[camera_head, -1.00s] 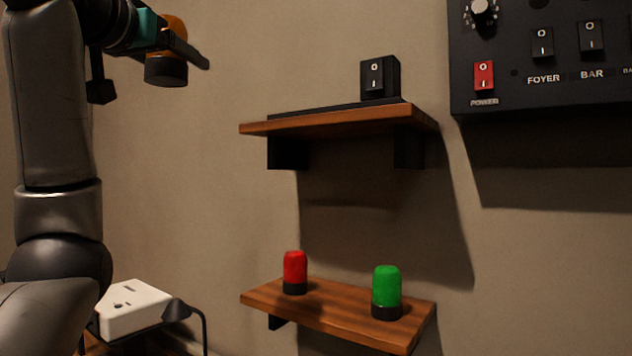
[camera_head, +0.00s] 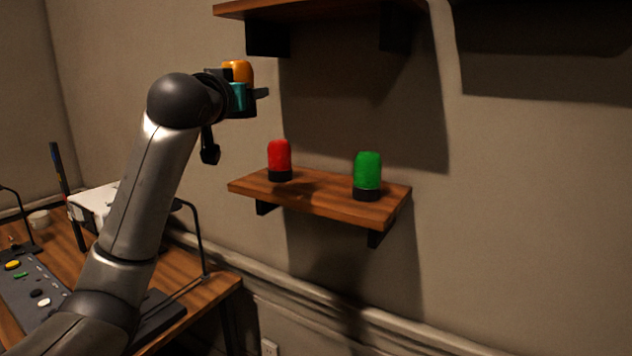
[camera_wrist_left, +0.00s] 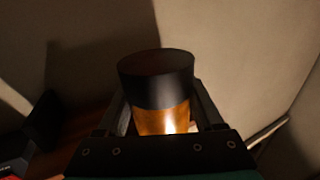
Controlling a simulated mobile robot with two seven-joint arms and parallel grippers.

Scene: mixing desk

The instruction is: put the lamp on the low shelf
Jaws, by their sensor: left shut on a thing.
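The amber lamp (camera_head: 238,71) with a black base is held in my left gripper (camera_head: 256,93), which is shut on it. The lamp is up in the air, left of and above the low shelf (camera_head: 330,204), and apart from it. In the left wrist view the lamp's black base (camera_wrist_left: 156,78) faces the camera and its amber part (camera_wrist_left: 162,121) sits between the fingers. The low shelf is a wooden board on the wall. A red lamp (camera_head: 279,158) stands upright on its left part and a green lamp (camera_head: 368,172) on its right part. My right gripper is not in view.
A higher wooden shelf (camera_head: 320,10) hangs above the low one. The low shelf has bare board between the red and green lamps. A wooden desk (camera_head: 215,289) at lower left carries a control panel (camera_head: 35,290), a white box (camera_head: 88,205) and a thin dark stand (camera_head: 198,235).

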